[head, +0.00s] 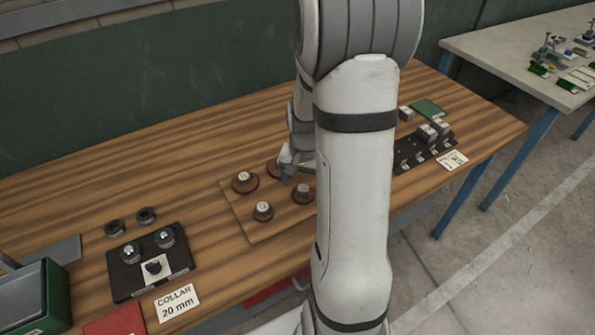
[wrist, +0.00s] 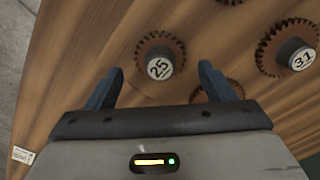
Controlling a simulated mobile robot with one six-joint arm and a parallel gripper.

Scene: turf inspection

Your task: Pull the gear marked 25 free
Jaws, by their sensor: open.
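The gear marked 25 (wrist: 153,52) is brown and toothed, with a grey hub and a white numbered cap. In the wrist view it lies on the wooden board, in line with the gap between my fingers. My gripper (wrist: 161,69) is open and empty, its fingertips just short of the hub in the picture. Whether they touch it or stand above it is unclear. In the head view my gripper (head: 286,176) is low over the gear board (head: 248,226), partly hidden by my arm. The numbers are unreadable there, so I cannot tell which gear is 25.
The gear marked 31 (wrist: 287,51) sits to the right. Another gear (wrist: 200,96) is partly behind my right finger. A collar block (head: 128,285) stands left on the bench; a dark block with grey parts (head: 405,158) stands right. Bare bench lies behind the board.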

